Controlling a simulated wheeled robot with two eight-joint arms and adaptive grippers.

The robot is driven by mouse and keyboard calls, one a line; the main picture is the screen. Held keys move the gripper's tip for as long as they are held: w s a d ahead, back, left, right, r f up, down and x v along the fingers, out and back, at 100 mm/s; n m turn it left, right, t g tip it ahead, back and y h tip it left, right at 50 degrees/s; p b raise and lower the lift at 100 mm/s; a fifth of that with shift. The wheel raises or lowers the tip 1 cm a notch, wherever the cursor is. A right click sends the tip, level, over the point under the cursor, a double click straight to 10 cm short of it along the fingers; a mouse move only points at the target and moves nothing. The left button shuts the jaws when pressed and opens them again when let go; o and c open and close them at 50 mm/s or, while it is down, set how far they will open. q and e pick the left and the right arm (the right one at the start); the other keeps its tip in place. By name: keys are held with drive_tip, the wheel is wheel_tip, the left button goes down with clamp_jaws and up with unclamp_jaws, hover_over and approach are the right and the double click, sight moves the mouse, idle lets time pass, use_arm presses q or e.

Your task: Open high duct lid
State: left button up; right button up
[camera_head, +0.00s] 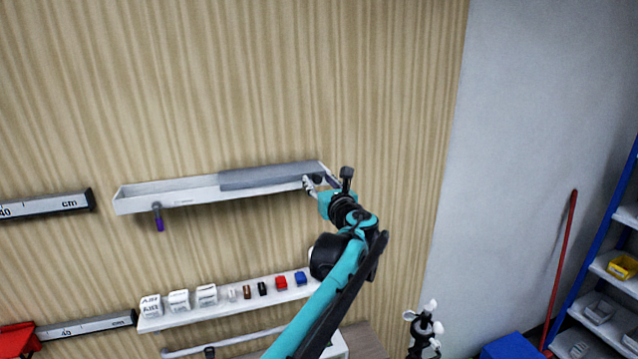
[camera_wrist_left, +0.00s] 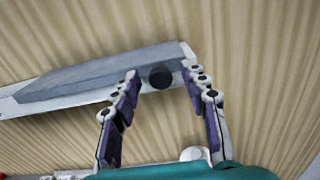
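The high duct (camera_head: 165,201) is a long white channel on the slatted wall. A grey lid (camera_head: 265,176) covers its right part, and the left part is uncovered. The lid also shows in the left wrist view (camera_wrist_left: 90,80), with a round black knob (camera_wrist_left: 161,77) near its right end. My left gripper (camera_head: 310,182) is at the lid's right end. In the wrist view its two fingers (camera_wrist_left: 160,73) are apart, one on either side of the knob, with gaps showing. A black and white jointed part low in the head view looks like my right gripper (camera_head: 423,332); its opening is unclear.
A lower shelf (camera_head: 225,307) holds white blocks and small coloured pieces. A small purple-ended item (camera_head: 159,220) hangs under the duct's left part. Ruler-marked rails (camera_head: 45,206) are at left. A red pole (camera_head: 563,270) and blue shelving (camera_head: 600,240) stand at right.

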use_arm(q)
drive_tip(key=shift+s, duration=0.1)
drive_tip(key=v, duration=1.2)
drive_tip(key=s+a+f+n+g+b, duration=0.2)
drive_tip(key=s+a+f+n+b, duration=0.25)
drive_tip(key=a+f, duration=0.35)
drive_tip(key=s+a+f+n+g+b, duration=0.3)
drive_tip(key=a+f+n+b, duration=0.3)
drive_tip(key=f, duration=0.4)
drive_tip(key=s+a+f+n+g+b, duration=0.2)
drive_tip(key=s+a+f+n+b, duration=0.2)
drive_tip(key=a+f, duration=0.45)
drive_tip(key=s+a+f+n+g+h+b, duration=0.1)
drive_tip(key=s+f+n+b, duration=0.4)
drive_tip(key=f, duration=0.5)
drive_tip(key=s+a+f+n+g+h+b, duration=0.1)
drive_tip(key=s+f+n+b, duration=0.4)
drive_tip(key=f, duration=0.6)
drive_tip(key=s+a+f+n+g+h+b, duration=0.1)
drive_tip(key=s+f+n+h+b, duration=0.2)
drive_tip(key=s+f+n+b, duration=0.2)
drive_tip(key=s+f+n, duration=0.3)
drive_tip(key=s+f, duration=0.2)
drive_tip(key=f, duration=0.1)
drive_tip(key=shift+s+f+b, duration=0.25)
drive_tip(key=shift+b, duration=0.1)
